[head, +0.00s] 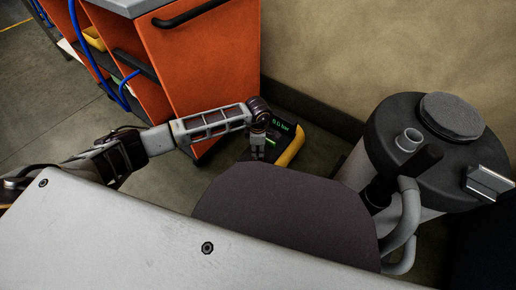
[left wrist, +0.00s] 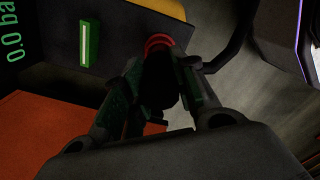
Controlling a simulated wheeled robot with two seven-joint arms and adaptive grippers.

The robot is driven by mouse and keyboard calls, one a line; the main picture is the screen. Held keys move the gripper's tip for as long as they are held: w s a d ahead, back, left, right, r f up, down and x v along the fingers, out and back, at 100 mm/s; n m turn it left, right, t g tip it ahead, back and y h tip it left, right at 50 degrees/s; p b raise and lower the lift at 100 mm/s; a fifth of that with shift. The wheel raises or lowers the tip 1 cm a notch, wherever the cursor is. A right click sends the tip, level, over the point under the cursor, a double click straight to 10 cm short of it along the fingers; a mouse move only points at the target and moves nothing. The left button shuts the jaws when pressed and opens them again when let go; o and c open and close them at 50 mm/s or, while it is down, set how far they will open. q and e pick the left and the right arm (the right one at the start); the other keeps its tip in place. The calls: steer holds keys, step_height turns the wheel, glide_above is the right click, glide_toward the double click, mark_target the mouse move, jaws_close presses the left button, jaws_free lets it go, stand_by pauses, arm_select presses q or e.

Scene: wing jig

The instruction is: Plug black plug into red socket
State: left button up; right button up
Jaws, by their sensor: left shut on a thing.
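My left gripper (head: 257,152) is at the front of a black and yellow device with a green "0.0 bar" readout (head: 283,124). In the left wrist view the gripper (left wrist: 165,95) is shut on a dark black plug (left wrist: 160,78), which shows poorly in shadow. The red socket (left wrist: 158,41) shows as a red ring on the device's dark face, just beyond the plug. The plug's far end overlaps the ring's lower part. I cannot tell whether it is touching, inside, or short of it. My right gripper is in neither view.
An orange cart (head: 200,75) with blue hoses (head: 85,50) stands to the left of the device. A black and grey canister (head: 385,135) stands on the right. A beige wall (head: 350,45) is behind. A green-lit strip (left wrist: 89,44) is on the device's face, left of the socket.

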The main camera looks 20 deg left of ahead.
arm_select(q)
steer(key=shift+f+b, duration=0.45)
steer(key=shift+f, duration=1.25)
stand_by(1.6)
steer(key=o, duration=1.1)
steer(key=shift+c, duration=0.2)
steer(key=shift+r, duration=0.1)
steer(key=shift+r, duration=5.9)
